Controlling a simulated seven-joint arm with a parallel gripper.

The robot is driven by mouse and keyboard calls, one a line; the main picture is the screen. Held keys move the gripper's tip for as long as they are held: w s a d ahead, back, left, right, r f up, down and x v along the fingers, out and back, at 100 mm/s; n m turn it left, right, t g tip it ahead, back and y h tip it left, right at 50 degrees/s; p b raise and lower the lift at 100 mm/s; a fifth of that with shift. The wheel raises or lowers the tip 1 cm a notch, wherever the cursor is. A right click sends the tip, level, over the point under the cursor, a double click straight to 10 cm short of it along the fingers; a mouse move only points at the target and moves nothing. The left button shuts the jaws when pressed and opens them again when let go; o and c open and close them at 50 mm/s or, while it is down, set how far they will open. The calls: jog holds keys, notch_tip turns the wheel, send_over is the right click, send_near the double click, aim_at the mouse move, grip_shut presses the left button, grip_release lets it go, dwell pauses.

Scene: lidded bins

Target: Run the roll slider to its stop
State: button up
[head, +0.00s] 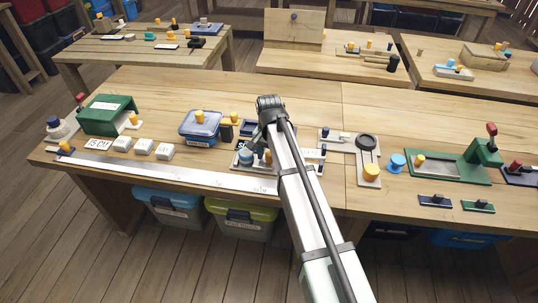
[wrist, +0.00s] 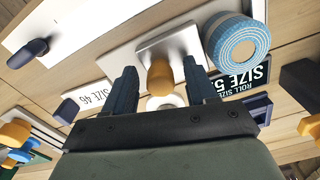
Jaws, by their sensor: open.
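My gripper (wrist: 160,76) is open, with its two dark fingers apart. In the wrist view a yellow knob (wrist: 160,78) on a silver plate (wrist: 176,44) shows between the fingertips; I cannot tell whether the fingers reach down around it. A blue roll (wrist: 237,42) with a pale spiral end stands beside the plate. A dark label reading "ROLL SIZE" (wrist: 244,79) lies beside it, partly hidden by a finger. My arm hides part of the fixture.
A long white rail (head: 160,176) runs along the table's front edge. A blue lidded box (head: 200,128) and white blocks (head: 143,146) stand to the left. A plate with a dark ring (head: 367,143) stands to the right.

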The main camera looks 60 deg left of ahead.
jog(key=c, duration=1)
jog(key=shift+w+d, duration=0.95)
jog(key=shift+d, duration=0.1)
grip_shut()
jog(key=o, duration=1)
grip_release()
jog(key=shift+a, duration=0.1)
notch_tip(320, 180, up, 14)
